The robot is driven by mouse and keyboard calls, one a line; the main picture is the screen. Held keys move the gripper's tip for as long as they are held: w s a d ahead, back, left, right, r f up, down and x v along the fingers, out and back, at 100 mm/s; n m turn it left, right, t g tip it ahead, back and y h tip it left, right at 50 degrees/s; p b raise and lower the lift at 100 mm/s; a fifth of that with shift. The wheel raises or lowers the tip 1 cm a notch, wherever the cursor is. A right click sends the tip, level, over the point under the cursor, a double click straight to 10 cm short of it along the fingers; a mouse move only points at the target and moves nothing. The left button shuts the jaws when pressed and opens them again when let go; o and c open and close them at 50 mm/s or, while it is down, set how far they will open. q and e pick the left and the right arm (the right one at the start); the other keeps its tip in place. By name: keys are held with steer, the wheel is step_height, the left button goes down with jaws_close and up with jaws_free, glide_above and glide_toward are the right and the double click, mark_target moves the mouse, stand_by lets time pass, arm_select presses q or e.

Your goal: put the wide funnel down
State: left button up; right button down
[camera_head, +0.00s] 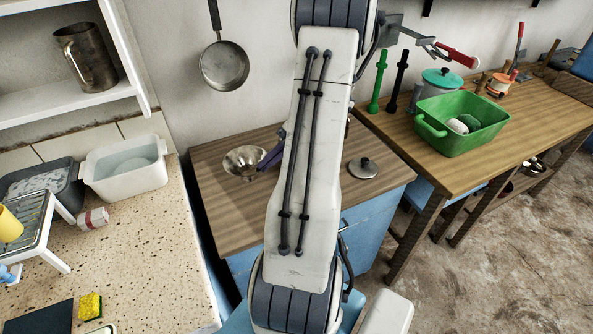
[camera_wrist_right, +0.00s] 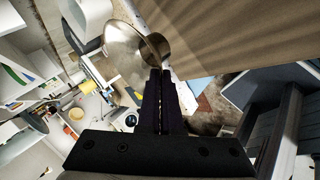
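The wide funnel (camera_head: 243,163) is a shiny metal cone with its wide mouth facing up in the head view. It is over the left part of the wooden counter top (camera_head: 222,205). My right gripper (camera_head: 268,160) comes from behind my arm, which hides much of it. In the wrist view its dark fingers (camera_wrist_right: 161,72) are close together on the edge of the funnel (camera_wrist_right: 128,55). I cannot tell whether the funnel touches the counter or hangs just above it. My left gripper is not in view.
A metal lid (camera_head: 363,168) lies on the counter's right part. A pan (camera_head: 224,66) hangs on the wall behind. A speckled stone worktop (camera_head: 143,240) with a white basin (camera_head: 126,178) is at left. A green tub (camera_head: 460,137) stands on the right table.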

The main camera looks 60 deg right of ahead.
steer(key=s+d+b, duration=0.1)
steer(key=s+d, duration=0.3)
steer(key=s, duration=0.2)
glide_above(259, 212)
step_height(259, 212, down, 8)
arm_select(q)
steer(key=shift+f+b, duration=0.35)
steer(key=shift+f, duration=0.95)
arm_select(e)
steer(key=shift+f+m+h, duration=0.3)
steer(key=shift+f+h, duration=0.1)
steer(key=shift+f, duration=1.3)
steer(key=shift+f, duration=0.15)
steer(key=c, duration=1.1)
jaws_free()
steer(key=shift+r, duration=0.2)
